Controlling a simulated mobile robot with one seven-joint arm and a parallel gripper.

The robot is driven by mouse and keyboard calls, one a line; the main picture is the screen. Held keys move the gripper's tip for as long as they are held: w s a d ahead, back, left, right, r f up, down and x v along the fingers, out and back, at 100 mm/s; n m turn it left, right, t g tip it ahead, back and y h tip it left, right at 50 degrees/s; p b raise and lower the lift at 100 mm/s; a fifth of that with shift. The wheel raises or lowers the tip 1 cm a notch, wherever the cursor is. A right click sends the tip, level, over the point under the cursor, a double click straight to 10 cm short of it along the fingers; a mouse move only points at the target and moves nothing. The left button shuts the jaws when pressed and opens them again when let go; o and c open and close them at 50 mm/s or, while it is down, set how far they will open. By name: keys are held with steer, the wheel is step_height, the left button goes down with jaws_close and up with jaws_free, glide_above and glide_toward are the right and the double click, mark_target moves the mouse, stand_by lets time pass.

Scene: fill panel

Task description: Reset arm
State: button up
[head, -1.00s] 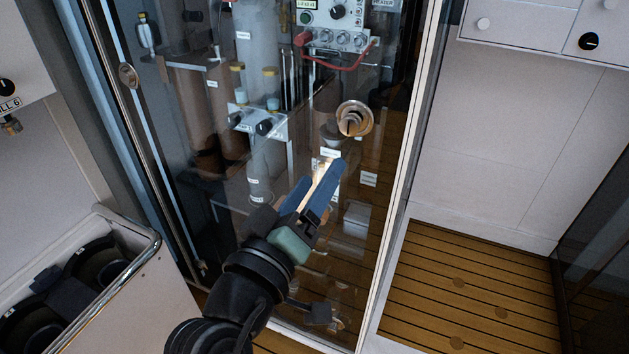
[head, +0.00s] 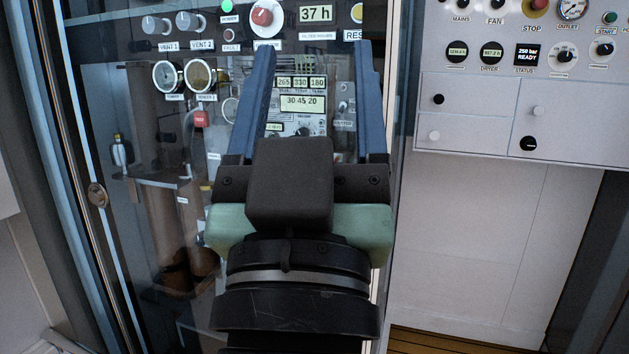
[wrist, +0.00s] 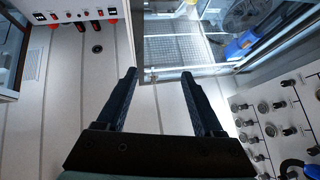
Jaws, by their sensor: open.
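My gripper (head: 315,85) is raised in front of the glass-fronted cabinet in the head view, its two blue fingers spread apart with nothing between them. The fingers point up and cover part of the instrument panel behind the glass. In the wrist view my gripper (wrist: 158,95) also shows open and empty, with a plain pale panel surface beyond it. My arm's wrist fills the lower middle of the head view and hides the cabinet's lower part.
The glass cabinet (head: 120,240) has a round lock (head: 97,195) on its left frame. A white control panel (head: 560,85) with gauges and knobs stands at the right. In the wrist view, a panel of knobs (wrist: 275,125) is at right and a window (wrist: 190,60) is above.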

steer(key=s+r+p, duration=0.1)
steer(key=r+p, duration=1.1)
steer(key=r, duration=0.2)
steer(key=s+r+t+y+p, duration=0.1)
steer(key=s+r+p, duration=0.1)
steer(key=r+p, duration=1.1)
step_height(320, 180, up, 2)
steer(key=shift+s+r+t, duration=0.1)
steer(key=shift+s+t, duration=0.15)
steer(key=shift+t, duration=0.05)
